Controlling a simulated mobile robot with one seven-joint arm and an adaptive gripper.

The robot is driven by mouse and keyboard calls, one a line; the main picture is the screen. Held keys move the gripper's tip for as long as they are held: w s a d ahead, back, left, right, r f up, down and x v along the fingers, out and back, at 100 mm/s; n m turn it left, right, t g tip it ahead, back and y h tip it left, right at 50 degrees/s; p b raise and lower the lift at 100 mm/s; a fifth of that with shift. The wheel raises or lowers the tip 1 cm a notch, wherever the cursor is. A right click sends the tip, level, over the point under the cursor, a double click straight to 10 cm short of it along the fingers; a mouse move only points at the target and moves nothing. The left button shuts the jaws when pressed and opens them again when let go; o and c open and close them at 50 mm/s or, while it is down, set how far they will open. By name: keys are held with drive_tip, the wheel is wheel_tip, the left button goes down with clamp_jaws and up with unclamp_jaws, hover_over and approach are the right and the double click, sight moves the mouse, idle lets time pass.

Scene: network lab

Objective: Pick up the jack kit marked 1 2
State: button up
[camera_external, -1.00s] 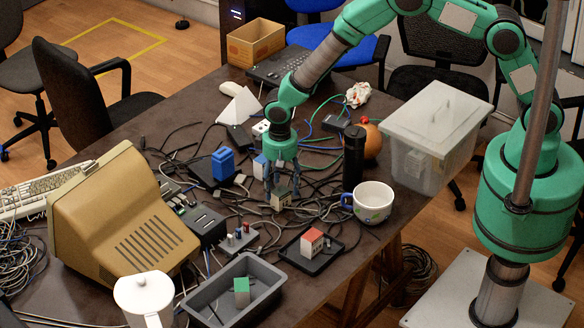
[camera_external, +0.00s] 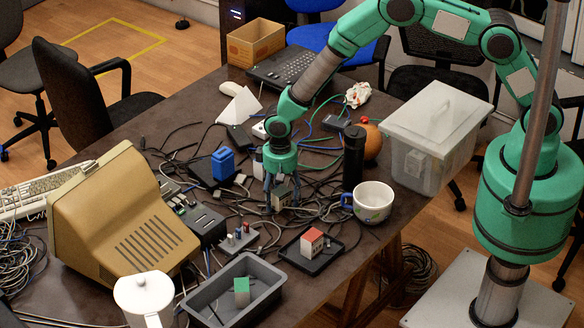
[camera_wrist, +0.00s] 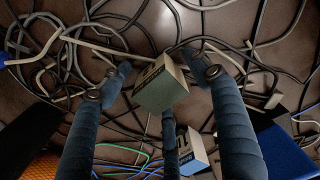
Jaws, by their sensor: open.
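A small box-shaped jack kit (camera_external: 284,194) stands among the cables near the middle of the table. In the wrist view, this kit (camera_wrist: 163,88) shows a pale beige face and a dark label on one side; I cannot read its marking. My gripper (camera_external: 281,188) points down over it. The wrist view shows its dark blue fingers open around the kit, with gaps at the sides. Other kits are a red-topped one (camera_external: 312,238) on a black tray and a green-topped one (camera_external: 241,291).
A white mug (camera_external: 373,201) and a black cylinder (camera_external: 354,158) stand close to the right of my gripper. A grey bin (camera_external: 268,263) holds the green-topped kit. A lidded clear box (camera_external: 437,125) stands farther right. Loose cables cover the table around the kit.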

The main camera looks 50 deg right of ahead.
sight(281, 191)
drive_tip(key=c, duration=1.4)
drive_tip(key=shift+r, duration=0.15)
wheel_tip(281, 191, up, 10)
drive_tip(key=shift+f+p, duration=0.15)
drive_tip(key=shift+p, duration=0.35)
